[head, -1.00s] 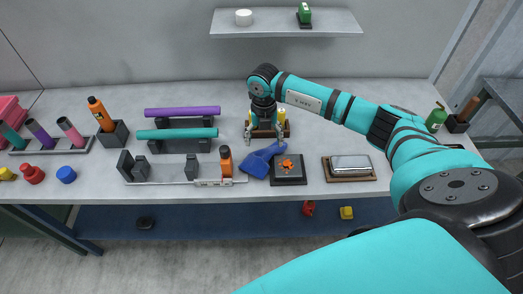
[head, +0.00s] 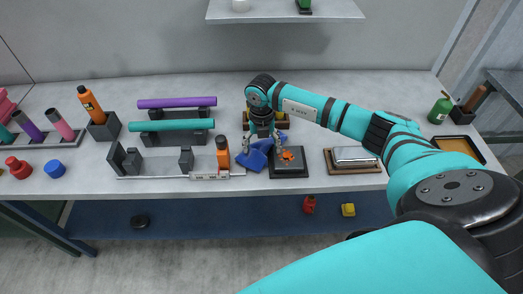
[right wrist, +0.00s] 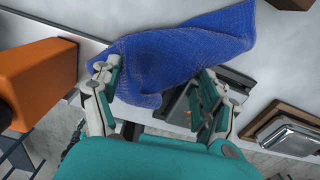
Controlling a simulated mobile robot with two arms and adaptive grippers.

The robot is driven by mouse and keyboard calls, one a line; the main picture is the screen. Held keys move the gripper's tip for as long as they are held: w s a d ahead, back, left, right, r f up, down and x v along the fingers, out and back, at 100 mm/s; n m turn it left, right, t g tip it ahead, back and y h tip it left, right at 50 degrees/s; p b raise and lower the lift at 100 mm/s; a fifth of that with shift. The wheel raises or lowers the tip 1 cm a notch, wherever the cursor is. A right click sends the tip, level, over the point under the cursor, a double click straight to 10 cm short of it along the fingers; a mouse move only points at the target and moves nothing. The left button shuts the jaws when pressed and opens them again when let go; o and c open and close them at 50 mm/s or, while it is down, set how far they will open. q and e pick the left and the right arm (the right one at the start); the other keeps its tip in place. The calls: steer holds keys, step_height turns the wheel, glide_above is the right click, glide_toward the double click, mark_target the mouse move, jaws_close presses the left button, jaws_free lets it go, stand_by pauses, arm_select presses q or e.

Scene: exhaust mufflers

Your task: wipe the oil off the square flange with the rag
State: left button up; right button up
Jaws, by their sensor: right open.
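The rag (head: 254,160) is a crumpled blue cloth on the table, just left of a dark square plate (head: 289,172). The plate, which looks like the square flange, bears an orange patch (head: 288,156) on top. My right gripper (head: 262,141) is open above the rag, pointing down. In the right wrist view, the rag (right wrist: 185,50) spreads beyond and between the open fingers (right wrist: 160,80). I cannot tell whether they touch it. The dark plate's edge shows partly behind the right finger. My left gripper is not in view.
A silver block on a wooden board (head: 354,158) lies right of the plate. Purple and teal tubes (head: 172,125) rest on supports at left. The back table strip is mostly clear.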

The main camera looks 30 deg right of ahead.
steer(key=shift+s+a+f, duration=0.1)
steer(key=shift+s+f, duration=0.05)
steer(key=shift+s, duration=0.05)
steer(key=c, duration=1.3)
steer(key=shift+w, duration=0.3)
jaws_close()
steer(key=shift+s, duration=0.1)
step_height(320, 180, up, 12)
steer(key=p, duration=0.8)
